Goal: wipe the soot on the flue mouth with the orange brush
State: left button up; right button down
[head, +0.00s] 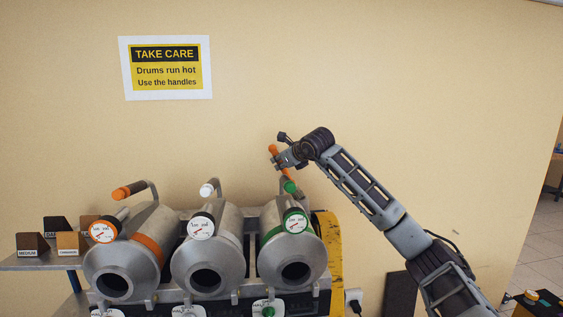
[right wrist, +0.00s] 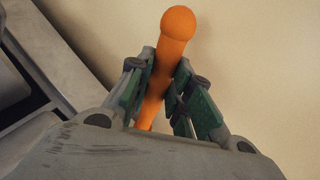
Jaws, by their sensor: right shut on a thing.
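My right gripper (head: 279,160) is raised in front of the wall, above the right-hand drum. It is shut on the orange brush (head: 272,149), a slim stick held slanted. In the right wrist view the brush (right wrist: 177,28) passes between the fingers (right wrist: 165,66) with its round knob end pointing up and away. Its bristle end is hidden behind the gripper body. I cannot single out the flue mouth or any soot on it. My left gripper is not in view.
Three metal drums with dark round openings stand in a row: orange-marked (head: 146,247), white-marked (head: 233,262) and green-marked (head: 310,257). Their handles stick up, the green one (head: 290,187) just below my gripper. A yellow panel (head: 328,262) flanks them. A shelf (head: 35,263) holds small labelled boxes.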

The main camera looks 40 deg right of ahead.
jog(key=shift+w+d+p, duration=0.35)
jog(key=shift+w+p, duration=0.15)
jog(key=shift+w, duration=0.15)
jog(key=shift+w+d+p, duration=0.35)
jog(key=shift+w+p, duration=0.1)
jog(key=shift+w, duration=0.2)
jog(key=shift+r, duration=0.1)
